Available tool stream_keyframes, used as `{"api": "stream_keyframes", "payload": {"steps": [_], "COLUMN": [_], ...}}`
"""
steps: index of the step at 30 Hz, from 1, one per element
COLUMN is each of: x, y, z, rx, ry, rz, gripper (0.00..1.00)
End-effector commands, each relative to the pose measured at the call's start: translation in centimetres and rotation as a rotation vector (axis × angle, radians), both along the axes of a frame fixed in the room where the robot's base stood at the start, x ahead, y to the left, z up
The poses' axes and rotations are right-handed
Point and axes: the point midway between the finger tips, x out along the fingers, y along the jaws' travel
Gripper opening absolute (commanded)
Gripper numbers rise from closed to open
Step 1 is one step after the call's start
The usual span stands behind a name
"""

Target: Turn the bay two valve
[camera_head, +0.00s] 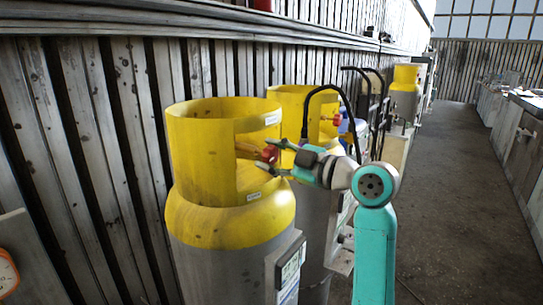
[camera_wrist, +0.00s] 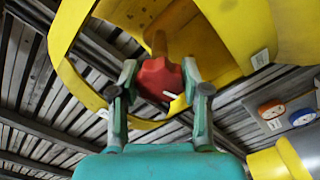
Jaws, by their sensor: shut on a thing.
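A gas cylinder (camera_head: 232,215) with a yellow top and grey body stands at the front by the slatted wall. Its yellow collar has an opening on the right side. A red valve knob (camera_head: 269,154) sits in that opening, and it also shows in the wrist view (camera_wrist: 160,79). My gripper (camera_head: 277,157) reaches in from the right. In the wrist view its two fingers (camera_wrist: 161,80) are on either side of the red knob, shut on it. A second yellow-topped cylinder (camera_head: 290,103) with its own red knob (camera_head: 336,121) stands behind, partly hidden by my arm.
A grey box with a display (camera_head: 290,265) is on the front cylinder's right side. Black curved handles (camera_head: 350,105) rise behind my gripper. Another yellow-topped cylinder (camera_head: 404,88) stands farther back. The floor aisle (camera_head: 450,180) to the right is clear, with benches beyond.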

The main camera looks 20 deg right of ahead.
Motion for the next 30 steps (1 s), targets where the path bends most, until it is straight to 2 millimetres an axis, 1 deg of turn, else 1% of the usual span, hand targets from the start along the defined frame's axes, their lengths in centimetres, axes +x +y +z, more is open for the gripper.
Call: {"api": "stream_keyframes", "payload": {"steps": [7,21,22,23,24,25,30], "x": [0.01,0.01,0.01,0.01,0.01,0.01,0.01], "y": [-0.01,-0.01,-0.01,-0.01,-0.01,-0.01,-0.01], "z": [-0.1,-0.11,-0.11,-0.11,-0.11,-0.09,-0.05], "rx": [-0.052,-0.062,-0.062,-0.062,-0.062,-0.062,-0.062], "ry": [-0.035,-0.042,-0.042,-0.042,-0.042,-0.042,-0.043], "rz": [0.001,0.001,0.001,0.001,0.001,0.001,0.0], "gripper": [0.12,0.12,0.52,0.59,0.69,0.72,0.72]}}
